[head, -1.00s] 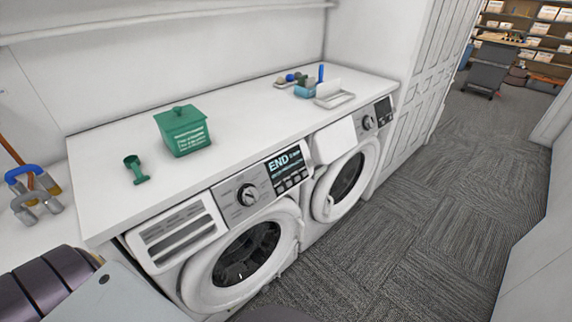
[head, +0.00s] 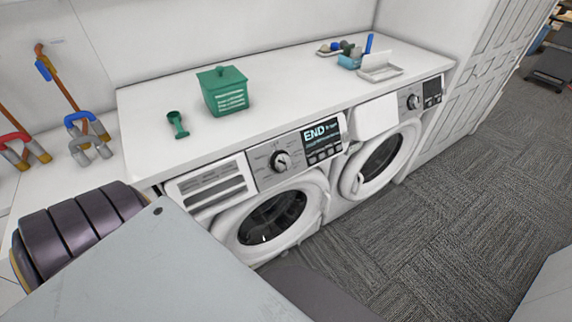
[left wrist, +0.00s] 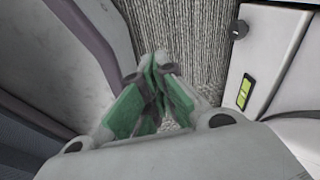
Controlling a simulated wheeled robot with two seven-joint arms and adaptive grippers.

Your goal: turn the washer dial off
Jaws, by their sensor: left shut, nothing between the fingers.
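The left washer (head: 272,216) has a round dark dial (head: 281,161) with a silver ring on its grey panel. Beside the dial, a lit display (head: 322,137) reads "END". A second front-loading machine (head: 382,157) to the right has its own dial (head: 413,101). I cannot tell the exact setting of either dial. My left gripper (left wrist: 157,66) shows only in the left wrist view, with green-padded fingers drawn together and empty, over grey carpet. It is away from the dial, which is not visible in that view. My right gripper is in neither view.
A white counter (head: 160,150) tops both machines, holding a green lidded box (head: 222,91), a green scoop (head: 177,125) and a white tray (head: 381,72). Canes with coloured handles (head: 87,128) stand at left. Grey carpet (head: 430,230) in front of the machines is open.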

